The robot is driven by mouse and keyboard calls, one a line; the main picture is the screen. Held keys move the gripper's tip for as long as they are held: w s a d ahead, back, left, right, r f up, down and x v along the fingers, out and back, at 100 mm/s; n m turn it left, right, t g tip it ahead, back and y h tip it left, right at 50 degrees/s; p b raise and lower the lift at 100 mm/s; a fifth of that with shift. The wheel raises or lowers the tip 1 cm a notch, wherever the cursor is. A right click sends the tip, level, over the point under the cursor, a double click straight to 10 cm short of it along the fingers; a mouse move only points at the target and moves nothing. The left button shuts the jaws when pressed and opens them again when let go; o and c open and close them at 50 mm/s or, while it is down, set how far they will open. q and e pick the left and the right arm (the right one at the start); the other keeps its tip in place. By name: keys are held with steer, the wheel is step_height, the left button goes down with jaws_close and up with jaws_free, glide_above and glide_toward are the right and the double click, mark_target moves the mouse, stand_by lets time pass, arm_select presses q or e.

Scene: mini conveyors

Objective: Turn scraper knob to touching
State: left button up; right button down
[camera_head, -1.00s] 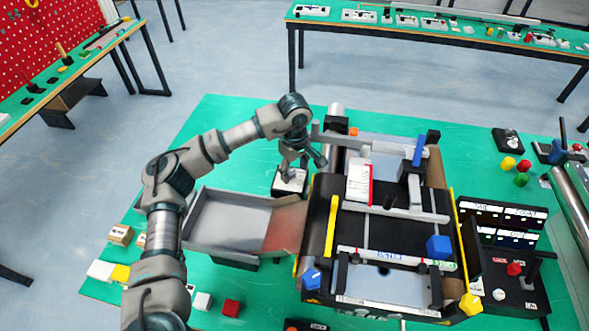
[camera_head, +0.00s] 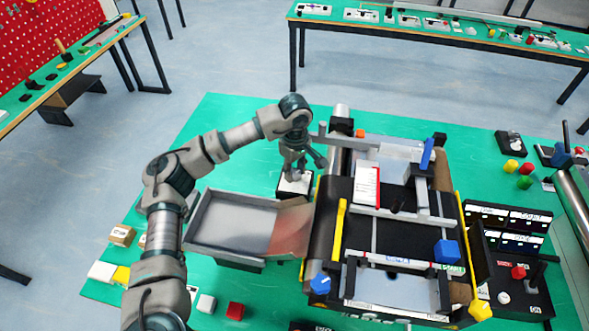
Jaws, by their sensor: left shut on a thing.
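My left gripper (camera_head: 300,164) reaches in from the left and points down over a small black box with a white top (camera_head: 295,186). It is shut on a small knob at this box, just left of the conveyor. The fingers hide most of the knob, so its pointer and angle cannot be read. The scraper's contact with the belt cannot be made out. My right gripper is not in view.
A yellow bar (camera_head: 339,229) and blue knobs (camera_head: 446,251) are on the conveyor. A black control panel (camera_head: 517,290) stands at right. Small blocks, including a red one (camera_head: 235,311), lie at the front left. The green table is clear behind my left arm.

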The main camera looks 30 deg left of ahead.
arm_select(q)
steer(key=shift+d, duration=0.2)
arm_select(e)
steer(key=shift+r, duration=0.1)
arm_select(q)
steer(key=shift+n+p, duration=0.3)
steer(key=shift+n, duration=0.4)
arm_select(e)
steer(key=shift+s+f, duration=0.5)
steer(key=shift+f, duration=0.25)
arm_select(q)
steer(key=o, duration=1)
steer(key=shift+c, duration=0.2)
steer(key=shift+o, duration=1)
steer(key=shift+d+r, duration=0.1)
steer(key=shift+d, duration=0.2)
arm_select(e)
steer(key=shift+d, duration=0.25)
